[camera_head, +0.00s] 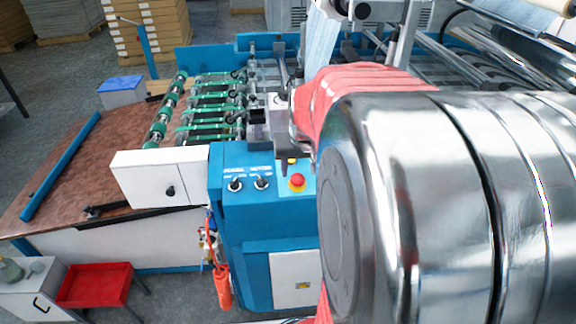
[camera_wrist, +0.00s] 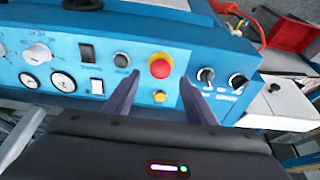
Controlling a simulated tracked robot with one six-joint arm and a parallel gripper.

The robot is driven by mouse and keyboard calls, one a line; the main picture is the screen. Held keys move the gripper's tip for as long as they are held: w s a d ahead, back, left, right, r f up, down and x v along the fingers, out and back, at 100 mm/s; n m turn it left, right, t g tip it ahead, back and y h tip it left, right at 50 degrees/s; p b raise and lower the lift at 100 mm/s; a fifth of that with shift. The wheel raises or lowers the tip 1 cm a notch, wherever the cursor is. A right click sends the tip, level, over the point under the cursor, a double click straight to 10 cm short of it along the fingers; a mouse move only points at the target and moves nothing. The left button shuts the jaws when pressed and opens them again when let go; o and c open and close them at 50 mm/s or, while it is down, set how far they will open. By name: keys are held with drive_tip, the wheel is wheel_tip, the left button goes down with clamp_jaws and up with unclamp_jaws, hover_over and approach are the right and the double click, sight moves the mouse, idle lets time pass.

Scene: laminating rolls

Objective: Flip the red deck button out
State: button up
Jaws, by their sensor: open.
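The red deck button (camera_wrist: 159,67) is a round mushroom head on a yellow ring, set in a light blue plate on the blue control deck. It also shows in the head view (camera_head: 297,181), near the deck's right part beside my arm. My gripper (camera_wrist: 160,82) is open, with its two dark fingers apart and nothing between them. In the wrist view the fingertips lie left and right of the red button, with the button in the gap. I see no contact; the height above the deck is hard to tell. A small yellow button (camera_wrist: 159,96) sits just below the red one.
Two black rotary knobs (camera_wrist: 205,75) sit right of the red button in the wrist view. Switches, a dial and gauges (camera_wrist: 62,82) lie to the left. A white box (camera_head: 160,178) and green-belted rollers (camera_head: 205,105) stand left of the deck in the head view.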

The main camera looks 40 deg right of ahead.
drive_tip(key=v, duration=1)
drive_tip(key=s+a+f+n+t+y, duration=0.1)
drive_tip(key=s+a+n, duration=0.2)
drive_tip(key=a, duration=0.9)
drive_tip(key=s+a+f+n+t+y, duration=0.1)
drive_tip(key=s+a+f+n, duration=0.1)
drive_tip(key=a, duration=1)
drive_tip(key=shift+s+a+f+n+y, duration=0.3)
drive_tip(key=shift+s+n, duration=0.35)
drive_tip(key=shift+n, duration=0.25)
